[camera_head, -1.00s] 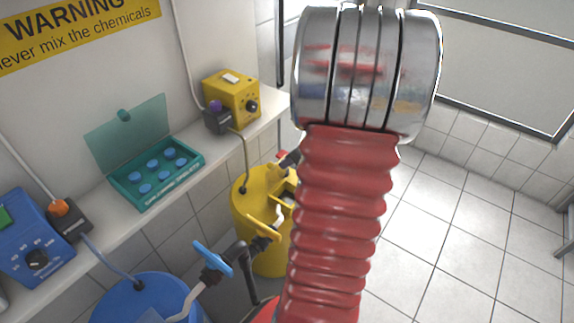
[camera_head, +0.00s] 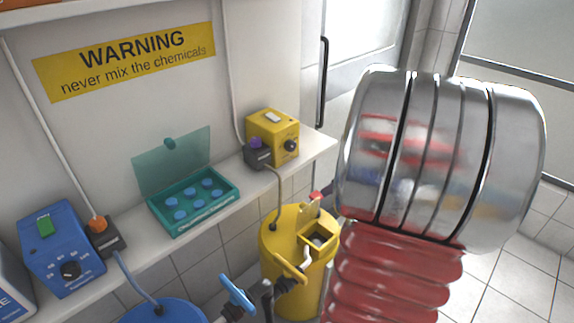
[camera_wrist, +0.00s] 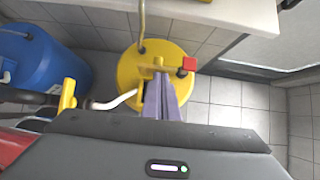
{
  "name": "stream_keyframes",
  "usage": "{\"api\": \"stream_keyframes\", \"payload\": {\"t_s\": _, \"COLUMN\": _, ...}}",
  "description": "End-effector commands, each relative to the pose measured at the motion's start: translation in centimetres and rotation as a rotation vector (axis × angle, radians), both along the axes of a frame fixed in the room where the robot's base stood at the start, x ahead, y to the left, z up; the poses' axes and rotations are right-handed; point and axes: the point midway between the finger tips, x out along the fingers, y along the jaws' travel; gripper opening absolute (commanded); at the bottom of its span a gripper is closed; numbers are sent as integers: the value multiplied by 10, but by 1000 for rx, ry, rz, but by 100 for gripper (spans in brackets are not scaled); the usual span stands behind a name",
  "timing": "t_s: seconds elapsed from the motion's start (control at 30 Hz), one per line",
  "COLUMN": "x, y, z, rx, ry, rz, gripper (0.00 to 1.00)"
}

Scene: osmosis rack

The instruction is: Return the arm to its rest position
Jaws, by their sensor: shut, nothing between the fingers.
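In the wrist view my gripper (camera_wrist: 165,100) shows as two slim purple-grey fingers lying close together, shut with nothing between them. It points toward the yellow barrel (camera_wrist: 150,62) and overlaps its near side in the picture; I cannot tell the gap. In the head view my arm, a red bellows sleeve with a shiny metal joint, fills the right of the picture. The gripper itself does not show there. The yellow barrel (camera_head: 290,255) stands left of the arm, its square hatch open.
A shelf (camera_head: 225,222) along the wall bears a blue control box (camera_head: 62,248), a teal case (camera_head: 193,200) with its lid raised and a yellow control box (camera_head: 272,135). A blue barrel (camera_head: 165,311) stands at the bottom. Tiled floor (camera_head: 515,280) is free at the right.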

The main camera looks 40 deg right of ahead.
Motion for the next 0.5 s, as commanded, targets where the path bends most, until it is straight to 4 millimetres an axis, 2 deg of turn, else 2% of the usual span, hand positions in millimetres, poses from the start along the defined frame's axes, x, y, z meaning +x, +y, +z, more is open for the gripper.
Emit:
{"api": "stream_keyframes", "payload": {"t_s": 0.3, "x": 2, "y": 4, "z": 1, "rx": -10, "ry": 2, "rz": 20, "gripper": 0}}
{"api": "stream_keyframes", "payload": {"t_s": 0.37, "x": 6, "y": 11, "z": 4, "rx": -28, "ry": 6, "rz": 52, "gripper": 0}}
{"api": "stream_keyframes", "payload": {"t_s": 0.5, "x": 17, "y": 40, "z": 12, "rx": -106, "ry": 21, "rz": 202, "gripper": 0}}
